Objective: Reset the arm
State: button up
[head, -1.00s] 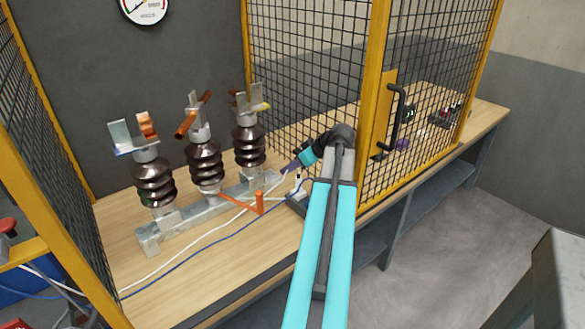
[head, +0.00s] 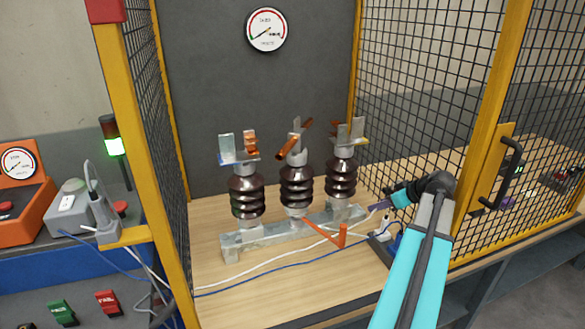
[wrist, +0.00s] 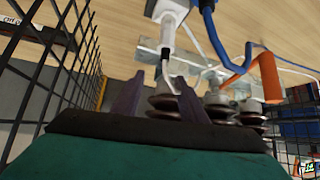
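My gripper (head: 375,208) is at the end of my cyan arm, inside the cage, by the right end of the isolator's metal base (head: 262,232). The wrist view shows its two dark purple fingers (wrist: 157,98) spread apart. A white cable (wrist: 166,70) shows in the gap between them; I cannot tell how far beyond the fingers it is. The isolator has three brown ribbed insulators, left (head: 247,196), middle (head: 297,188) and right (head: 341,178), topped with copper and metal contacts. An orange lever (head: 341,236) sits at the front of the base.
The yellow cage post (head: 492,125) and mesh door with a black handle (head: 511,172) stand close to my arm on the right. White and blue cables (head: 290,264) cross the wooden bench. A left post (head: 140,170) bounds the cage. A gauge (head: 266,30) hangs behind.

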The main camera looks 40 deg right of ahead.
jog(key=shift+f, duration=0.15)
jog(key=shift+f+b, duration=2.6)
jog(key=shift+f, duration=0.6)
jog(key=shift+w+a, duration=0.1)
jog(key=shift+a, duration=0.05)
